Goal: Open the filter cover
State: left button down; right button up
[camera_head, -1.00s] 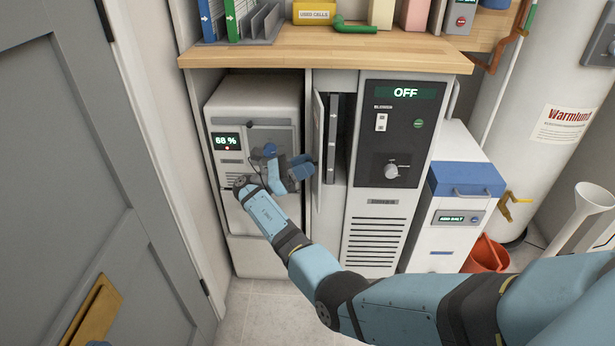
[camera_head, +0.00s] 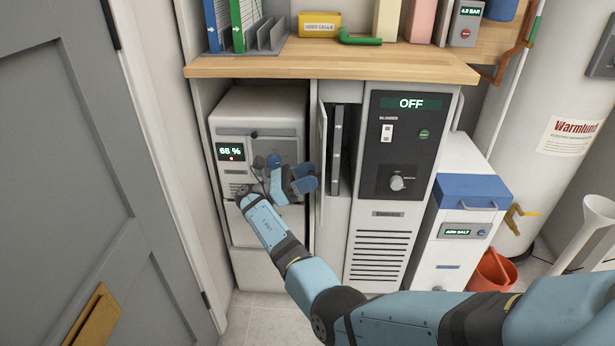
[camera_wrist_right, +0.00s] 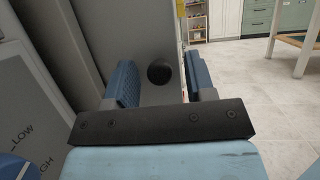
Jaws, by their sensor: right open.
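The filter cover (camera_head: 322,150) appears to be the narrow pale door between the two machines. It stands ajar, seen almost edge-on, with a dark upright slot (camera_head: 339,150) showing to its right. My right gripper (camera_head: 303,180) is just left of this door and faces its outer side. In the right wrist view a round black knob (camera_wrist_right: 158,72) on a grey panel (camera_wrist_right: 140,35) sits between the two open blue fingers (camera_wrist_right: 163,80). A gap shows on both sides of the knob. In the head view the knob is hidden behind the fingers. My left gripper is not in view.
A wooden counter (camera_head: 330,66) overhangs both. Floor in front is clear.

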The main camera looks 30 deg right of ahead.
notch_tip(320, 180, up, 9)
jog(key=p, duration=0.4)
jog(key=shift+p, duration=0.4)
pick_arm(q)
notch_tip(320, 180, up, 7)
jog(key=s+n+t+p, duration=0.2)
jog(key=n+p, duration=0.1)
jog(key=p, duration=0.1)
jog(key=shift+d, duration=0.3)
pick_arm(e)
notch_tip(320, 180, up, 11)
send_over(322, 139)
jog(key=w+a, duration=0.2)
jog(key=a, duration=0.1)
jog(key=shift+s+d, duration=0.1)
